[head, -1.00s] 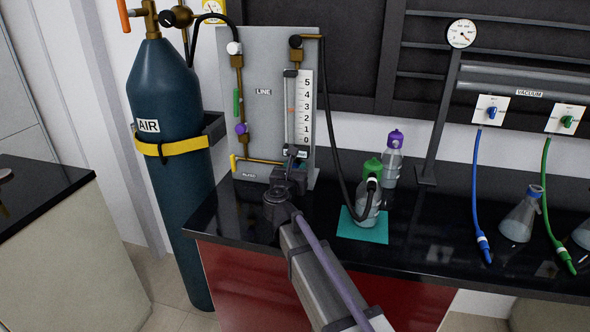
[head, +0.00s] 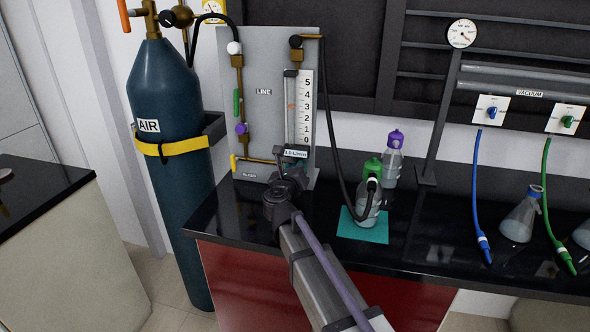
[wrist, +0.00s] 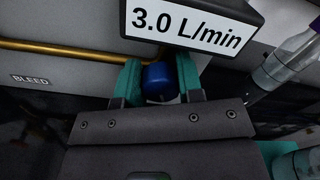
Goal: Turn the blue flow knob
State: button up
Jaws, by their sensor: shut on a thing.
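The blue flow knob (wrist: 158,84) sits between the teal fingertips of my gripper (wrist: 159,76) in the wrist view, below a display (wrist: 190,24) reading 3.0 L/min. My gripper is shut on the knob, with a finger on each side. In the head view my gripper (head: 291,170) reaches the foot of the grey line panel (head: 267,60) and hides the knob. The flow meter (head: 291,106) stands above it, with its orange float near the 3 mark of the scale (head: 306,112).
A brass pipe (wrist: 62,48) runs left of the knob, by the BLEED label. A green-capped bottle (head: 368,207) on a teal mat (head: 350,231) and a purple-capped bottle (head: 392,165) stand to the right. A blue AIR cylinder (head: 165,90) stands at left.

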jog(key=shift+n, duration=0.7)
jog(key=o, duration=0.9)
jog(key=s, duration=0.3)
jog(key=s+a, duration=0.1)
jog(key=s, duration=0.3)
jog(key=s+a, duration=0.1)
jog(key=s, duration=0.2)
jog(key=shift+s, duration=0.35)
jog(key=shift+a, duration=0.1)
